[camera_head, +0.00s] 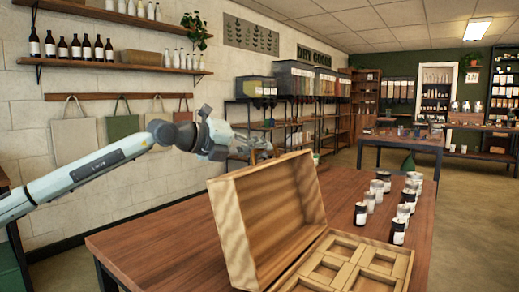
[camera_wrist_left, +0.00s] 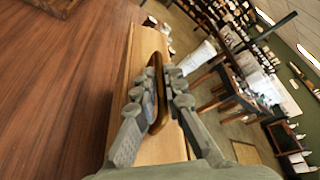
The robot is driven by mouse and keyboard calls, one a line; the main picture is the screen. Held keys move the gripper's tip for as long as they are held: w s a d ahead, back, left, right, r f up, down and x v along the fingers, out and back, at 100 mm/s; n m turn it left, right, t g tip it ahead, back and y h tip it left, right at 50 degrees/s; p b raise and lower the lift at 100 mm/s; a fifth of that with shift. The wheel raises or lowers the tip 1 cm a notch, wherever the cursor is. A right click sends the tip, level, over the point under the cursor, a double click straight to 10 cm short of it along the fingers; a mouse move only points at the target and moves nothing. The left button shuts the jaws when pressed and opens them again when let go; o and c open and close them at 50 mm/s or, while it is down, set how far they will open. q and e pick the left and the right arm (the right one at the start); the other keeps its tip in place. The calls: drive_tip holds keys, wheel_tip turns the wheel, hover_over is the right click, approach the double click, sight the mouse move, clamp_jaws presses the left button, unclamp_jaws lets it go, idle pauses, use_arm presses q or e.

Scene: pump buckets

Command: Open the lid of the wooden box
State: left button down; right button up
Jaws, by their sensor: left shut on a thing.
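The wooden box (camera_head: 352,262) stands on the brown table, with its divided compartments showing at the lower right in the head view. Its lid (camera_head: 238,228) is raised steeply, with its hollow inner side facing right. My left gripper (camera_head: 252,149) is at the lid's top edge, partly hidden behind it. In the left wrist view, my left gripper (camera_wrist_left: 158,92) is shut on a brown handle (camera_wrist_left: 158,74), which sits on the light wooden edge of the lid (camera_wrist_left: 150,45). My right gripper is in neither view.
Several small jars (camera_head: 398,230) stand on the table (camera_head: 160,245) right of the box. The table left of the lid is clear. A white wall with bottle shelves (camera_head: 120,62) and hanging bags is behind my left arm.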

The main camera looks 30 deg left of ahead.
use_arm(q)
drive_tip(key=s+d+r+m+y+b, duration=0.1)
drive_tip(key=d+r+m, duration=0.1)
drive_tip(key=d, duration=0.8)
drive_tip(key=shift+s+r, duration=0.2)
drive_tip(key=shift+r, duration=0.05)
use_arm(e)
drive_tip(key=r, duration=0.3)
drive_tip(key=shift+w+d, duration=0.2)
use_arm(q)
drive_tip(key=c, duration=1.6)
unclamp_jaws()
drive_tip(key=shift+c, duration=0.2)
drive_tip(key=shift+o, duration=0.2)
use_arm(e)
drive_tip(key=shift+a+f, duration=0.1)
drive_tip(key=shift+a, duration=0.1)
use_arm(q)
drive_tip(key=v, duration=1.2)
drive_tip(key=shift+r, duration=0.2)
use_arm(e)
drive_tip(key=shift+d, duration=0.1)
